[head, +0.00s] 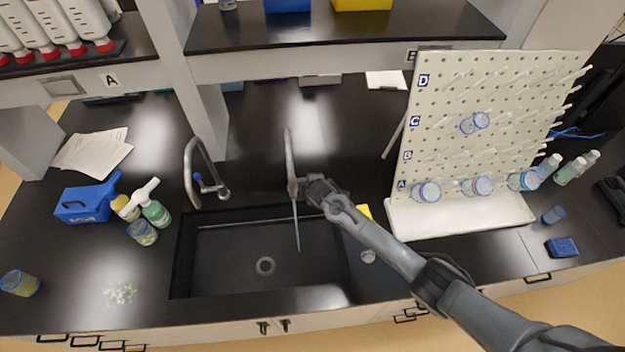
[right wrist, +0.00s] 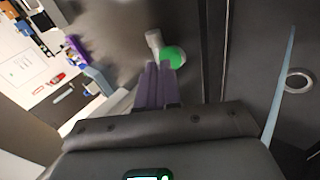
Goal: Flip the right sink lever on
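The right sink tap (head: 290,160) stands behind the sink (head: 200,270), with a tall grey spout. A thin pale-blue stream (head: 297,232) runs down from its spout into the sink; it also shows in the right wrist view (right wrist: 283,80). My right gripper (head: 312,188) is close beside the tap's base, on its right, and hides the lever in the head view. In the right wrist view its two fingers (right wrist: 159,68) are together, tips at a green round end (right wrist: 173,57) beside a grey metal stub (right wrist: 154,40). Contact is unclear. My left gripper is out of view.
The left tap (head: 193,170) has a blue-marked lever. Bottles (head: 155,212) and a blue box (head: 85,203) stand left of the sink. A pegboard drying rack (head: 440,120) with several containers stands at right. A yellow item (head: 364,211) lies behind my right arm.

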